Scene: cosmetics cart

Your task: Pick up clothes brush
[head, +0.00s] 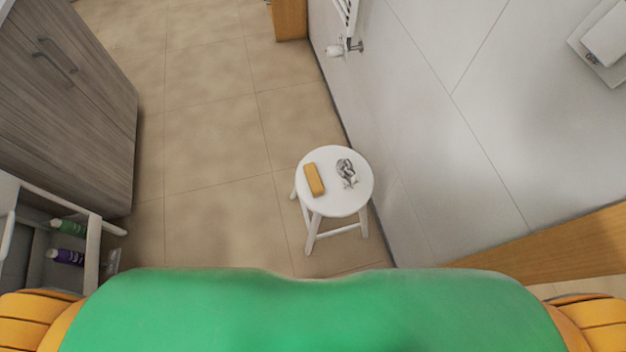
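A small orange-tan block-like object (314,180), which looks like the clothes brush, lies on the left part of a round white stool (341,205). Its bristles cannot be made out from here. A shiny grey metallic item (346,172) sits on the stool to its right, with a gap between them. Neither of my grippers is in view; only my green torso and orange shoulders show at the bottom.
A white cart (95,250) with green (70,227) and purple (68,257) bottles stands at the lower left. A wood-grain cabinet (75,110) is behind it. A grey tiled wall (420,120) runs close along the stool's right. The tiled floor (220,150) left of the stool is clear.

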